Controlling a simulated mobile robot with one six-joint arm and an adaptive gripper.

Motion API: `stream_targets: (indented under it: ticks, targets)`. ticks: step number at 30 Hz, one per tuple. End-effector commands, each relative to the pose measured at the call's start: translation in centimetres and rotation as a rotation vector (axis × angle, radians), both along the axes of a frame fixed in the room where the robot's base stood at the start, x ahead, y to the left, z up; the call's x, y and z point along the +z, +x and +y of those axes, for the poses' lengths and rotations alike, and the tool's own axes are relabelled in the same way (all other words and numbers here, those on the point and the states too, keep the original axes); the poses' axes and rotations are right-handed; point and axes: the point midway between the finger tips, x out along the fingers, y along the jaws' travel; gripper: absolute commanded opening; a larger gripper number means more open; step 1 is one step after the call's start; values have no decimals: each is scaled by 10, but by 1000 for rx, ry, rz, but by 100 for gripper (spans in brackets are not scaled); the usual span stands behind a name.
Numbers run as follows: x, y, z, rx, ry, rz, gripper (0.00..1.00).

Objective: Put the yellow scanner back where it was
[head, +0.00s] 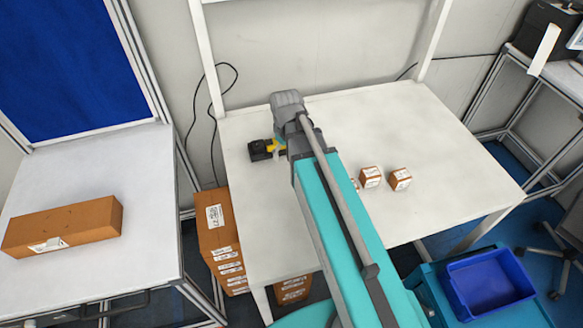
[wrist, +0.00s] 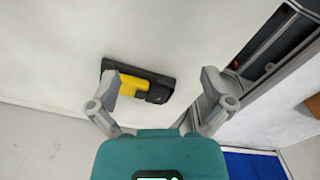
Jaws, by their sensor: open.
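The yellow scanner (wrist: 126,80), with black parts, is on the white table. In the wrist view it lies against a black block (wrist: 157,92); I cannot tell whether that block is its holder or part of it. In the head view a small yellow part of the scanner (head: 273,146) shows beside the black block (head: 260,151), at the table's left side. My gripper (wrist: 160,78) is open, its two fingers apart on either side of the scanner and block. The fingers hold nothing. My arm hides part of the table in the head view.
Small brown boxes (head: 371,177) stand on the white table (head: 450,150), right of my arm. A long brown box (head: 62,227) lies on the left table. Stacked cartons (head: 217,235) stand between the tables. A blue bin (head: 490,282) is at lower right. The table's right part is clear.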

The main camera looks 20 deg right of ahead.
Motion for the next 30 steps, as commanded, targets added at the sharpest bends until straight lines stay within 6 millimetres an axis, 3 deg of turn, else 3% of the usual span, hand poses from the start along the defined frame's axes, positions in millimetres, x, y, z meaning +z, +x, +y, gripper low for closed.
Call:
stream_targets:
  ticks: [1,3,10,30]
  targets:
    - [0,-17,1,-62,0,0,100]
    - [0,-31,2,-151,-1,0,100]
    - [0,-62,4,-364,-1,0,100]
    - [-8,-67,5,-425,-2,0,100]
